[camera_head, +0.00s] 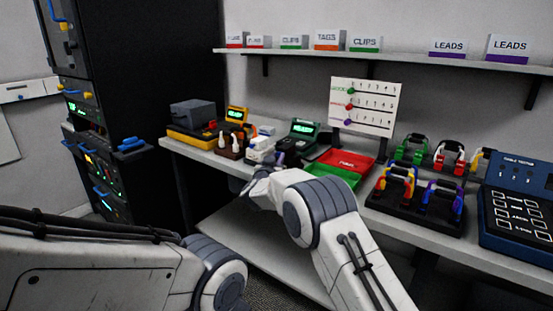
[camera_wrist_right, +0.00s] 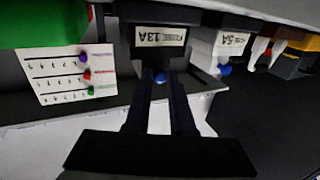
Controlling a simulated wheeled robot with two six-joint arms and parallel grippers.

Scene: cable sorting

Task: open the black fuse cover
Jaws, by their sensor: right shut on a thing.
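The black fuse cover (camera_wrist_right: 155,15), with a white label reading 13A, is at the top middle of the right wrist view, where things appear upside down. In the head view the black fuse unit (camera_head: 290,145) is small and partly hidden by my right arm. My right gripper (camera_wrist_right: 161,78) is shut on the cover's blue knob (camera_wrist_right: 161,77), which shows between the two dark fingers. In the head view my right gripper (camera_head: 277,163) is hard to make out. My left gripper is out of view; only its arm shows.
A white 5A fuse unit (camera_head: 261,148) with its own blue knob (camera_wrist_right: 225,69) stands beside the black one. Red (camera_head: 345,161) and green (camera_head: 336,176) trays lie to the right. A marked white board (camera_head: 362,106) stands behind. Cable racks (camera_head: 418,206) stand farther right.

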